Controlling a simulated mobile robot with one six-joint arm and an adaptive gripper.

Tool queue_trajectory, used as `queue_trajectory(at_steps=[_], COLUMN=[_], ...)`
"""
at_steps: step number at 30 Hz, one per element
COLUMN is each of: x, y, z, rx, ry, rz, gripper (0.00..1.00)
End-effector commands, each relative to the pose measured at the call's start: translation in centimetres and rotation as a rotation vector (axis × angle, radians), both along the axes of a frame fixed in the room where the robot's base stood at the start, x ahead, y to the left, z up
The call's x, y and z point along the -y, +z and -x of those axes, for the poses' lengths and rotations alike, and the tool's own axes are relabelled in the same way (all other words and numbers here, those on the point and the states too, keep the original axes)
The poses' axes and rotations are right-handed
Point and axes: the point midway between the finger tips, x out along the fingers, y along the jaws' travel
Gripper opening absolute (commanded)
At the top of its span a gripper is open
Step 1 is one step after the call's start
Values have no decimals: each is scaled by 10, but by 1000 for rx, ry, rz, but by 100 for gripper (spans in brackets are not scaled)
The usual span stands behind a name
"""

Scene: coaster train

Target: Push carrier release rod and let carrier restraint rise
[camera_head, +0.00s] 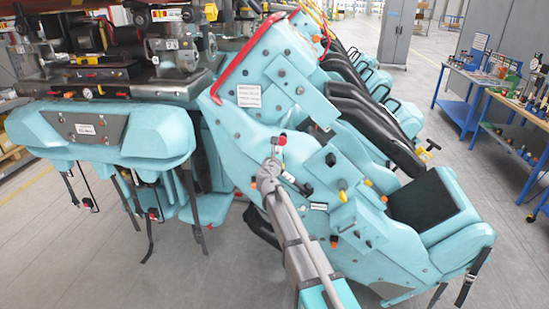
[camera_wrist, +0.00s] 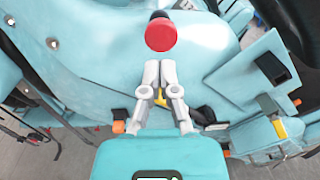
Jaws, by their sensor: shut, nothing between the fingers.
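A round red knob (camera_wrist: 160,34) stands out from the teal carrier side in the wrist view, on a dark end piece. It looks like the end of the release rod, and a small red part also shows in the head view (camera_head: 282,140). My gripper (camera_wrist: 160,66) is shut and empty, its light grey fingertips just below the red knob in the picture. Whether they touch it I cannot tell. In the head view my gripper (camera_head: 272,163) is against the carrier's side. Black padded restraints (camera_head: 355,110) run along the row of teal seats; which one the rod frees cannot be told.
The teal carrier (camera_head: 340,260) fills the middle, with a black seat (camera_head: 425,200) at right and hanging black straps below. Orange and yellow fittings dot its side. Blue workbenches (camera_head: 490,95) stand at the right, with open grey floor (camera_head: 500,270) between.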

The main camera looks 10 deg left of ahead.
Motion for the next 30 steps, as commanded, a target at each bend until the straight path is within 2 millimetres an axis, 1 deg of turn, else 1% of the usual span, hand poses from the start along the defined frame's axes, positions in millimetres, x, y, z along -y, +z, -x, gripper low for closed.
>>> queue_trajectory(at_steps=[1,3,6,10,15,26,30], x=[0,0,1,2,3,3,2], y=[0,0,0,0,0,0,0], z=[-11,-21,-32,-43,-49,-49,-59], rx=[0,0,1,1,1,1,1], ry=[-1,0,1,1,1,2,1], rz=[0,0,0,0,0,0,0], gripper=[0,0,0,0,0,0,0])
